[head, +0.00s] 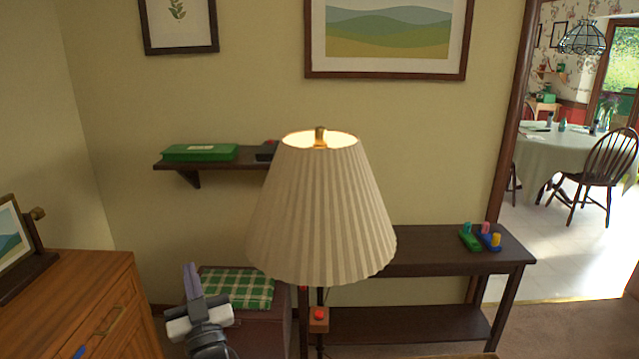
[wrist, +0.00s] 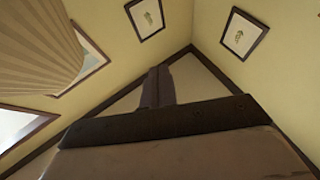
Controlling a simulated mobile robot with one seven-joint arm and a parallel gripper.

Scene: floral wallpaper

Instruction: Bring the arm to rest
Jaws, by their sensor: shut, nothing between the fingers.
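My gripper (head: 190,268) shows low in the head view, left of the lamp, with its two purple-grey fingers pointing up and held together. Nothing is between them. In the wrist view the shut fingers (wrist: 158,72) stand up beyond the dark gripper body, against the wall corner. The arm behind the gripper runs out of the bottom of the head view.
A lit lamp with a pleated shade (head: 320,215) stands close on the right; its shade also fills the wrist view's upper left (wrist: 35,45). A wooden dresser (head: 95,285) is left, a chest with green checked cloth (head: 238,287) behind, a dark console table (head: 430,258) right.

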